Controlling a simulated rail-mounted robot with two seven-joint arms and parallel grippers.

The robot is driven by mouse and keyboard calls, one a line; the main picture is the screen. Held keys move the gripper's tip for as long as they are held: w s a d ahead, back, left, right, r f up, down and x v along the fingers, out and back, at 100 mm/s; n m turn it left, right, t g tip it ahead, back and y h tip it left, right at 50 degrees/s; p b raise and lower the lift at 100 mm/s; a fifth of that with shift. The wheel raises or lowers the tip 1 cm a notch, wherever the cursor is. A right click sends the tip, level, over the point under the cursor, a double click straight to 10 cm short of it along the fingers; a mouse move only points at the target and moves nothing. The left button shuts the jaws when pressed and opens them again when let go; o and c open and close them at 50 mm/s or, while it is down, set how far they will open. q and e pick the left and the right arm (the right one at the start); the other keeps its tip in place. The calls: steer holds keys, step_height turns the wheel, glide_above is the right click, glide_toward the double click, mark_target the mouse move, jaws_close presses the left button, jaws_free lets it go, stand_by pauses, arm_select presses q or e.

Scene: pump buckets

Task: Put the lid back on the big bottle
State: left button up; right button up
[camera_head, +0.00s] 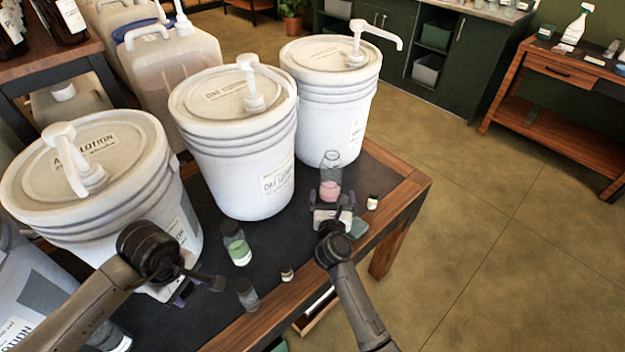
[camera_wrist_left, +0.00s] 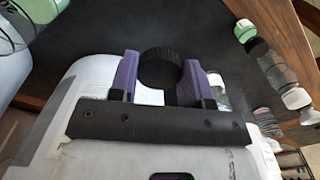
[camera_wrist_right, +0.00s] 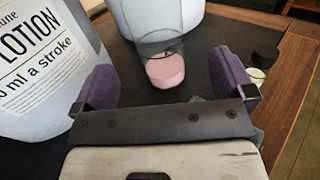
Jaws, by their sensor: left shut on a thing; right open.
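My left gripper (camera_head: 198,287) is low in front of the lotion bucket. In the left wrist view its purple fingers (camera_wrist_left: 160,82) are shut on a black round lid (camera_wrist_left: 159,66). A clear open-topped bottle with pink liquid (camera_head: 330,178) stands near the table's right end and looks the largest. My right gripper (camera_head: 331,204) is open just in front of it. In the right wrist view the pink-filled bottle (camera_wrist_right: 165,68) shows ahead, between the open purple fingers (camera_wrist_right: 168,82), apparently untouched. A green-filled bottle (camera_head: 238,248) and a small clear bottle (camera_head: 246,294) stand right of my left gripper.
Pump buckets (camera_head: 240,140) line the back of the dark table (camera_head: 215,325). Small caps lie near the front edge (camera_head: 287,274) and right of my right gripper (camera_head: 372,202). A teal item (camera_head: 358,228) lies beside that gripper.

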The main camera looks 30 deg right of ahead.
mark_target(332, 183)
arm_select(q)
steer(key=shift+f, duration=0.35)
arm_select(e)
steer(key=shift+x, duration=2)
arm_select(q)
steer(key=shift+f+b, duration=0.9)
steer(key=shift+b, duration=0.25)
arm_select(e)
steer(key=shift+x, duration=2.6)
steer(key=shift+w+a+f, duration=0.1)
steer(key=shift+a+f, duration=0.05)
